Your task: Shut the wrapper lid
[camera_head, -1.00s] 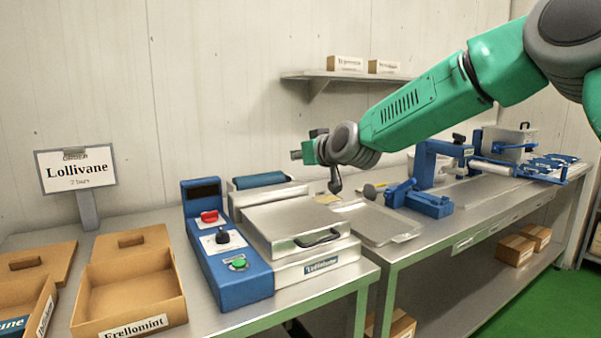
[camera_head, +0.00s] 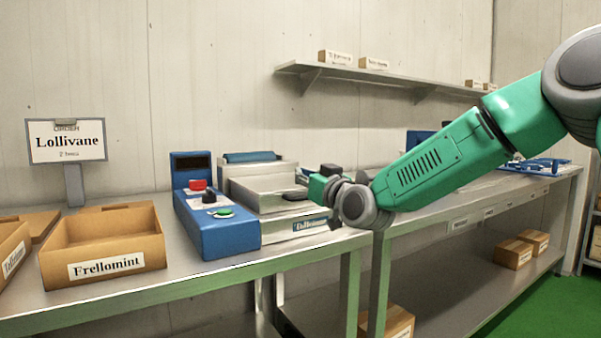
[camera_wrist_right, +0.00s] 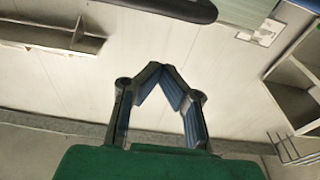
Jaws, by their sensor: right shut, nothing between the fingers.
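The wrapper is a steel machine with a blue control box (camera_head: 215,225) at its left, carrying red, black and green knobs. Its flat steel lid (camera_head: 262,187) lies low over the steel body (camera_head: 285,229), with a dark handle (camera_head: 295,193) at the front. I cannot tell whether the lid is fully down. My right gripper is at the wrapper's right end, beside the handle in the picture; contact cannot be judged. In the right wrist view, its fingers (camera_wrist_right: 164,72) converge at the tips, shut and empty. My left gripper is not in view.
A wall shelf (camera_head: 385,80) holds small boxes. Blue equipment (camera_head: 535,166) lies on the right bench.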

